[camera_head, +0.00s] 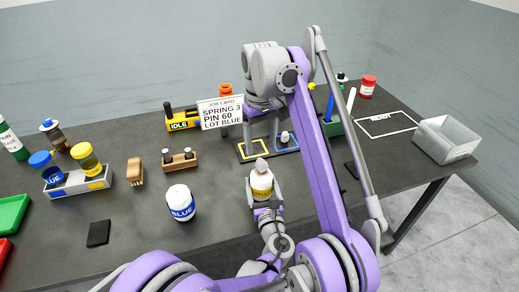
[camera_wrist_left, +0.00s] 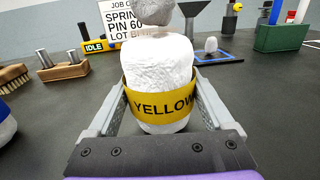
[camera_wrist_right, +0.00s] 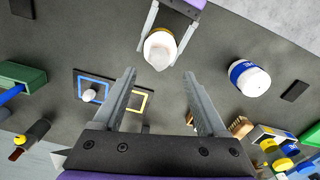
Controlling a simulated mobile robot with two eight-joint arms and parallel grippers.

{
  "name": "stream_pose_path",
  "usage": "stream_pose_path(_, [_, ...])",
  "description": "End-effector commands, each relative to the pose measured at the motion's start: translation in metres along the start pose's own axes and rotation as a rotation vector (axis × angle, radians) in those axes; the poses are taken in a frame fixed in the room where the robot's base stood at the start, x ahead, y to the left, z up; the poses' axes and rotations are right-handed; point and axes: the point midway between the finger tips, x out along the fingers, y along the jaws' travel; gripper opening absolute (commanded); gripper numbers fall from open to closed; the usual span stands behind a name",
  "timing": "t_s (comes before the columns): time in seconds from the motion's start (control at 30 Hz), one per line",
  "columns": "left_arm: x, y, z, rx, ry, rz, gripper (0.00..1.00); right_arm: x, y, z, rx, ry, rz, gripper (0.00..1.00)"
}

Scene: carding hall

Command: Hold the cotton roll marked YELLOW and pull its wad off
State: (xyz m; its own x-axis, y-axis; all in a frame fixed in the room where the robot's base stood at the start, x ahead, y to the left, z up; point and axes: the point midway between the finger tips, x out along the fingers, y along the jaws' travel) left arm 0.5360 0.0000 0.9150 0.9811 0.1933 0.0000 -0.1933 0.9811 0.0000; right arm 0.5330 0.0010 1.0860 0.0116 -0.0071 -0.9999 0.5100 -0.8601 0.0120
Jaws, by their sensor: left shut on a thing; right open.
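The cotton roll marked YELLOW (camera_head: 262,188) stands upright, white with a yellow band that reads clearly in the left wrist view (camera_wrist_left: 160,104). My left gripper (camera_head: 265,205) is shut around it, one finger on each side. A greyish wad (camera_head: 262,165) sits on top of the roll; it also shows at the top edge of the left wrist view (camera_wrist_left: 154,11). My right gripper (camera_head: 260,138) is open and empty, pointing down behind and above the roll. In the right wrist view the roll (camera_wrist_right: 159,50) lies beyond the open fingers.
A roll marked BLUE (camera_head: 181,203) stands to the left. Yellow and blue outlined squares (camera_head: 241,157) lie behind, a small white wad (camera_head: 285,137) on the blue one. A job card (camera_head: 220,112), green box (camera_head: 333,126) and grey bin (camera_head: 445,139) stand farther back.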

Motion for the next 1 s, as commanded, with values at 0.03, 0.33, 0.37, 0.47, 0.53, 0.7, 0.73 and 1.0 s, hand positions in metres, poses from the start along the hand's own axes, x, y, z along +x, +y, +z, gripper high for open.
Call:
stream_pose_path(0.03, [0.0,0.0,0.0,0.0,0.0,0.0,0.0,-0.002,-0.001,0.001,-0.089,0.003,0.005,0.75])
stream_pose_path(0.33, [0.0,0.0,0.0,0.0,0.0,0.0,0.0,-0.017,-0.006,0.003,-0.798,0.009,0.051,0.75])
stream_pose_path(0.37, [0.0,0.0,0.0,0.0,0.0,0.0,0.0,-0.019,-0.006,0.004,-0.869,0.008,0.056,0.75])
stream_pose_path(0.47, [0.0,0.0,0.0,0.0,0.0,0.0,0.0,-0.024,-0.007,0.004,-1.109,0.002,0.075,0.75])
stream_pose_path(0.53, [0.0,0.0,0.0,0.0,0.0,0.0,0.0,-0.027,-0.008,0.005,-1.277,-0.004,0.087,0.75])
stream_pose_path(0.7, [0.0,0.0,0.0,0.0,0.0,0.0,0.0,-0.035,-0.01,0.007,-1.67,-0.029,0.116,0.75])
stream_pose_path(0.73, [0.0,0.0,0.0,0.0,0.0,0.0,0.0,-0.037,-0.011,0.007,-1.732,-0.034,0.121,0.75])
stream_pose_path(1.0, [0.0,0.0,0.0,0.0,0.0,0.0,0.0,-0.044,-0.013,0.009,-2.106,-0.069,0.146,0.75])
